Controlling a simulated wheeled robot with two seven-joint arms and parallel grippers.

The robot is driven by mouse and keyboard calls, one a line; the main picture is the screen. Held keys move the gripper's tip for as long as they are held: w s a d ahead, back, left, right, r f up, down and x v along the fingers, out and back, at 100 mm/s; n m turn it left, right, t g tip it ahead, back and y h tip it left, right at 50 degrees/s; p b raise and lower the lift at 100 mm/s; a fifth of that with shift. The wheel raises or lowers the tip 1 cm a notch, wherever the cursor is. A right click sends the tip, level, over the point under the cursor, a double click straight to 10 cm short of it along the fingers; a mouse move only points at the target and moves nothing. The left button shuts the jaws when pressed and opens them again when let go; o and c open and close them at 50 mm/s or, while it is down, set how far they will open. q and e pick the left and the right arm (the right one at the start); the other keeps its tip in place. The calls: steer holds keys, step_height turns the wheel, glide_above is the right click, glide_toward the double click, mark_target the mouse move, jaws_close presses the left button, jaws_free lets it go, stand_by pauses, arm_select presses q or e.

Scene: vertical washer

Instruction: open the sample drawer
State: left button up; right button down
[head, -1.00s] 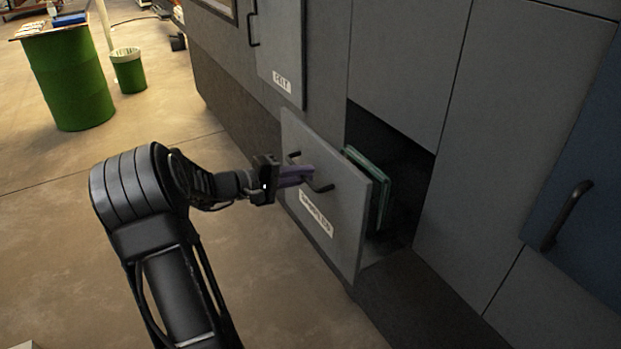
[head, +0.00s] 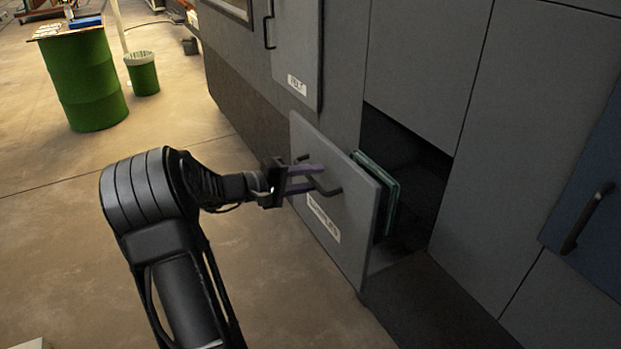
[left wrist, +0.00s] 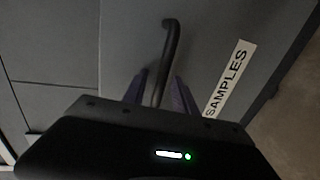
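The sample drawer (head: 352,195) is pulled partly out of the grey machine, its front standing clear of the opening. Its front bears a "SAMPLES" label (head: 323,217), also legible in the left wrist view (left wrist: 228,80). A dark bar handle (left wrist: 168,45) is on the front. My left gripper (head: 317,177) is at the handle, its purple fingers apart. In the left wrist view the handle passes between the fingers, with gaps visible beside it. Green plate-like things (head: 388,195) stand inside the drawer. My right gripper is not in view.
A grey panel with another label and handle (head: 297,50) is above left of the drawer. A blue door with a handle (head: 588,215) is at the right. A green drum (head: 85,80) and green bin (head: 143,75) stand far left. The floor left of the drawer is clear.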

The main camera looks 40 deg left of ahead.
arm_select(q)
steer(key=b+v, duration=0.1)
steer(key=v, duration=0.6)
steer(key=shift+s, duration=0.35)
steer(key=shift+a+r, duration=0.1)
stand_by(0.4)
